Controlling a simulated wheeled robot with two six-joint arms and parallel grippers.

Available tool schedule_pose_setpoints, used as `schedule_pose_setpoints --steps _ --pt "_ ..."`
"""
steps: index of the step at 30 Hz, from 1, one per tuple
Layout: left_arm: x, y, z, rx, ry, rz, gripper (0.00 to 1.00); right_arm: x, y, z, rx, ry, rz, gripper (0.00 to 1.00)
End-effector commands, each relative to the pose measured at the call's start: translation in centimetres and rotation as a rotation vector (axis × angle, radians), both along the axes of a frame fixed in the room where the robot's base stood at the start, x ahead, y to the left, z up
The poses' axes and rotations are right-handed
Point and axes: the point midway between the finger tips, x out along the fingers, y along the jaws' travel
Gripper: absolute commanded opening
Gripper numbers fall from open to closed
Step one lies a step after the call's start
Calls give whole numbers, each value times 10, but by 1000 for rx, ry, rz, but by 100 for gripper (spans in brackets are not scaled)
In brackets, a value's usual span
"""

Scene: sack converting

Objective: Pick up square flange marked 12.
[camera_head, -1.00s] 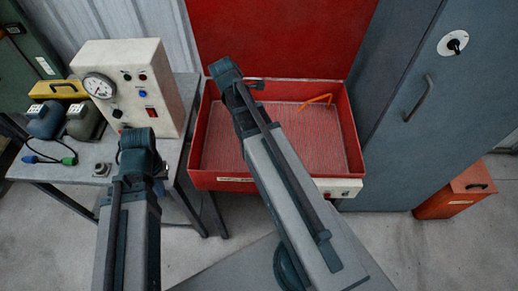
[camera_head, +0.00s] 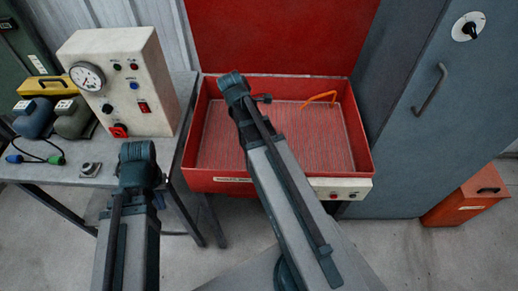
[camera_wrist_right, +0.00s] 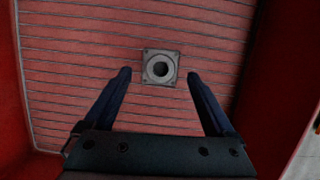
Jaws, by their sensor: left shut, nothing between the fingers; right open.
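A grey square flange (camera_wrist_right: 149,79) with a round dark bore lies on the ribbed floor of the red tub (camera_head: 197,150). In the right wrist view it sits between and just beyond my open right fingertips (camera_wrist_right: 158,75); I see no contact. My right arm hides it in the head view. Another small grey square flange (camera_head: 90,169) lies on the table's front edge at the left. No number is readable on either flange. My left gripper (camera_head: 138,160) is shut and empty, right of the table flange; its fingers hardly show.
The grey table (camera_head: 55,172) carries a gauge box (camera_head: 138,62), a yellow case (camera_head: 44,86), plug housings and a cable. The tub has a raised red lid (camera_head: 280,35) and an orange hook-shaped piece (camera_head: 320,97). A grey cabinet (camera_head: 415,130) and a red box (camera_head: 468,195) stand at right.

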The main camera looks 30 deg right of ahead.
Motion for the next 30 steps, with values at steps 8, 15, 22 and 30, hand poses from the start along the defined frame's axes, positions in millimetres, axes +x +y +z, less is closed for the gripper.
schedule_pose_setpoints --steps 8,15,22,30 --pt "0 0 -39 0 0 0 0 -4 -3 -39 0 0 -1 90" --pt "0 0 -41 0 0 -1 0 -5 -5 -41 0 0 0 90" --pt "0 0 -41 0 0 0 0 -5 -5 -41 0 0 0 65" --pt "0 0 -41 0 0 0 0 -5 -5 -41 0 0 0 16"
